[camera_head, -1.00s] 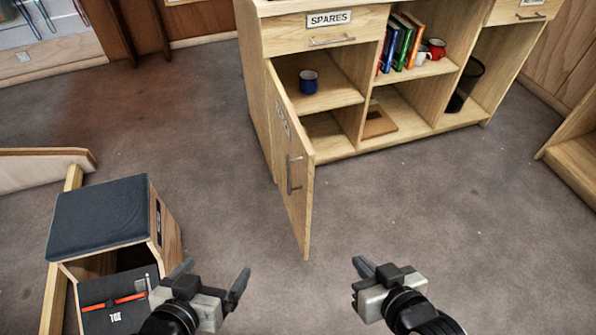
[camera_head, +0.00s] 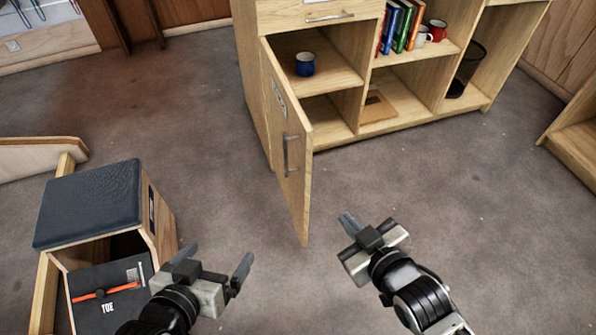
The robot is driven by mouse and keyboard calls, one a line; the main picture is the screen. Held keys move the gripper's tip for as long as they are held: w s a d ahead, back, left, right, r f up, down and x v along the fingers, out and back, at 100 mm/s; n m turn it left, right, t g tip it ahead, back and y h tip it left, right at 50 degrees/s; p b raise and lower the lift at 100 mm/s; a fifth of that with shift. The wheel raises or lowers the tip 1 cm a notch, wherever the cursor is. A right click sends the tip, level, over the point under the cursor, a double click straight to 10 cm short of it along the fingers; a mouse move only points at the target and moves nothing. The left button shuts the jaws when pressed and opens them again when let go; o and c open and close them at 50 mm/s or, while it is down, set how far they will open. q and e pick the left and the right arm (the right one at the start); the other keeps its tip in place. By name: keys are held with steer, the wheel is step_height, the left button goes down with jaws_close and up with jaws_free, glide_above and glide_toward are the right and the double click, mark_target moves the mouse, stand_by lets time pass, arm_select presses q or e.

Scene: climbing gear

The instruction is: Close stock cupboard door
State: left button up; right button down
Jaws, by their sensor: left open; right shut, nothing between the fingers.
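The stock cupboard door (camera_head: 290,160) is a pale wooden panel, hinged at the cupboard's left side and standing wide open towards me. Its metal bar handle (camera_head: 287,155) and a small label (camera_head: 279,101) are on its visible face. The wooden cupboard (camera_head: 248,95) stands behind it, with a blue mug (camera_head: 305,63) on the shelf inside the opening. My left gripper (camera_head: 216,263) is open and empty, left of the door and nearer to me. My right gripper (camera_head: 350,225) is shut and empty, right of the door's lower free edge and apart from it.
A bench with a dark padded top (camera_head: 90,203) and a black box (camera_head: 110,297) inside stands at the left. Books (camera_head: 402,26), mugs (camera_head: 437,30) and a dark bin (camera_head: 465,70) are in the open shelves. The carpet (camera_head: 420,170) right of the door is clear.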

mark_target(306, 166)
steer(key=w+a+f+n+t+y+b, duration=0.1)
steer(key=w+a+f+n+y+b, duration=0.3)
steer(key=w+n+b, duration=0.5)
steer(key=w+a+f+n+t+y+b, duration=0.2)
steer(key=w+a+f+n+b, duration=0.1)
steer(key=w+a+n+b, duration=0.55)
steer(key=w+d, duration=0.1)
steer(key=d, duration=0.2)
steer(key=w+d+p, duration=0.1)
steer(key=d, duration=0.1)
steer(key=shift+w+d, duration=0.35)
arm_select(q)
steer(key=w+d+f+t+h, duration=0.1)
steer(key=d+f+h, duration=0.2)
steer(key=f, duration=0.5)
steer(key=shift+w+d+f+m+t, duration=0.15)
steer(key=shift+d+f+m+t, duration=0.2)
steer(key=shift+d, duration=0.4)
arm_select(e)
steer(key=shift+d, duration=0.1)
arm_select(q)
steer(key=shift+w+r, duration=0.1)
steer(key=shift+r, duration=0.15)
